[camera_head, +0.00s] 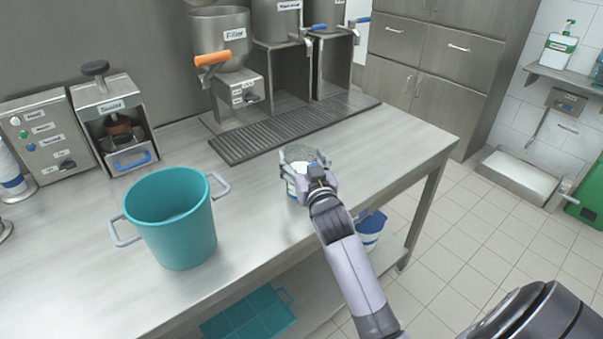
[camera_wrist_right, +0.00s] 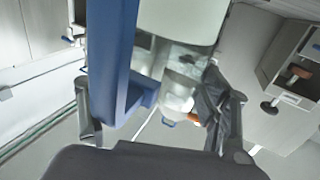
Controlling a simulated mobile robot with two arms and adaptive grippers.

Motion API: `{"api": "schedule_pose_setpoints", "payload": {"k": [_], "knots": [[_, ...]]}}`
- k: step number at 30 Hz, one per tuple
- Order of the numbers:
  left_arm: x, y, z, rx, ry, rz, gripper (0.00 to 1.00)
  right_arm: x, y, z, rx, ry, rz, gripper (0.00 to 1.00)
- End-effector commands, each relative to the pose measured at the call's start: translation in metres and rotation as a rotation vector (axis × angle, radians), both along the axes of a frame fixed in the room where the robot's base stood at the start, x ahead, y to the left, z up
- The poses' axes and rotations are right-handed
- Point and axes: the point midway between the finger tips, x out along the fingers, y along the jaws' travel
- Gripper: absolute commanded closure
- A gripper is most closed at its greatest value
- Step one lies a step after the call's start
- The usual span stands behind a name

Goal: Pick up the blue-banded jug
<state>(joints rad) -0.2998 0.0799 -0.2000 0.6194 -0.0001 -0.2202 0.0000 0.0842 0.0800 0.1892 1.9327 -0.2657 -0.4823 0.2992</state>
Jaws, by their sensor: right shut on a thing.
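The blue-banded jug (camera_head: 291,187) is at the front right part of the steel counter, a pale vessel with a little blue on its side. My right gripper (camera_head: 316,178) is at its near right side and hides part of it. In the right wrist view, a large blue part (camera_wrist_right: 112,65) of the jug lies between the fingers of the right gripper (camera_wrist_right: 155,115), with a pale body (camera_wrist_right: 178,22) behind it. The right gripper is shut on the jug. Whether the jug's base touches the counter cannot be told. My left gripper is not in view.
A teal bucket (camera_head: 180,235) with grey handles stands on the counter (camera_head: 262,235) at left. A filler (camera_head: 222,60), a sealer (camera_head: 117,120) and a drain grate (camera_head: 290,127) are along the back. A blue-and-white container (camera_head: 370,230) is below the counter's right edge.

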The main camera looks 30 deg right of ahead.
Motion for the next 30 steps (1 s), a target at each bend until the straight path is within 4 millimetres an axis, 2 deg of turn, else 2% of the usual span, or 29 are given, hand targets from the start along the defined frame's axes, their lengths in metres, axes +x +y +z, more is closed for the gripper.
{"api": "schedule_pose_setpoints", "payload": {"k": [2, 22, 30], "knots": [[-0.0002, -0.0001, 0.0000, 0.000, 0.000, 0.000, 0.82, 0.0000, 0.0003, -0.0001, 0.000, 0.000, 0.000, 0.46], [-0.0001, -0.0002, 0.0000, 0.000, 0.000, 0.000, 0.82, 0.0000, 0.0004, -0.0001, 0.000, 0.000, 0.001, 0.91], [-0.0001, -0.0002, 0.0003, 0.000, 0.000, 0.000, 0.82, 0.0002, 0.0003, 0.0030, -0.002, -0.005, 0.001, 0.91]]}}
